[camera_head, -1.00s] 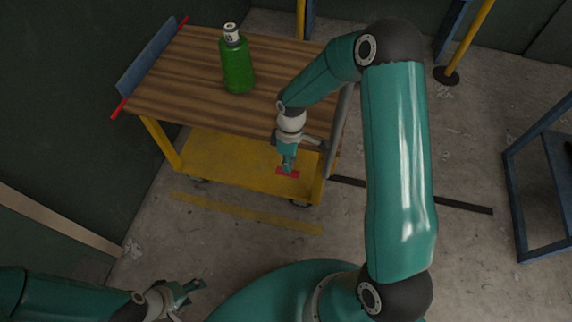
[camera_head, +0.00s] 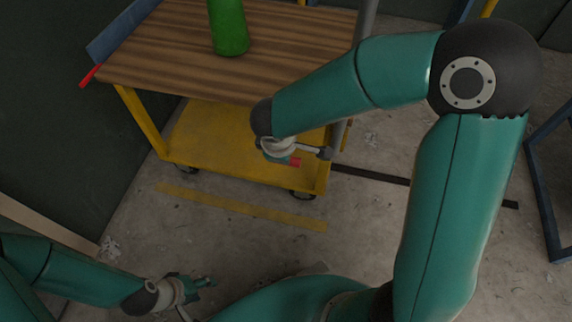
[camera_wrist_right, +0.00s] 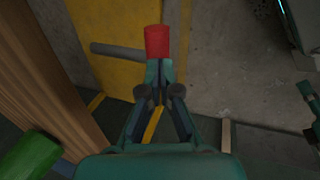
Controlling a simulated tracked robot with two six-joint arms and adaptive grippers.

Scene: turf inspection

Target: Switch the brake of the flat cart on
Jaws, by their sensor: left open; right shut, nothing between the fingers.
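The flat cart (camera_head: 190,45) has a striped wooden top and a yellow lower shelf (camera_head: 215,140). A grey bar (camera_wrist_right: 117,51) with a red end piece (camera_wrist_right: 157,42) is at its near right side; I take this for the brake lever. The red piece also shows in the head view (camera_head: 295,161), partly hidden by my wrist. My right gripper (camera_wrist_right: 158,72) is shut and empty, its tips right at the red piece; whether they touch I cannot tell. My left gripper (camera_head: 206,283) is open and empty, low over the floor, away from the cart.
A green bottle (camera_head: 229,28) stands on the cart top. A grey upright post (camera_head: 362,45) is at the cart's right end. A blue frame (camera_head: 545,190) stands at the right. A dark wall (camera_head: 50,130) is on the left.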

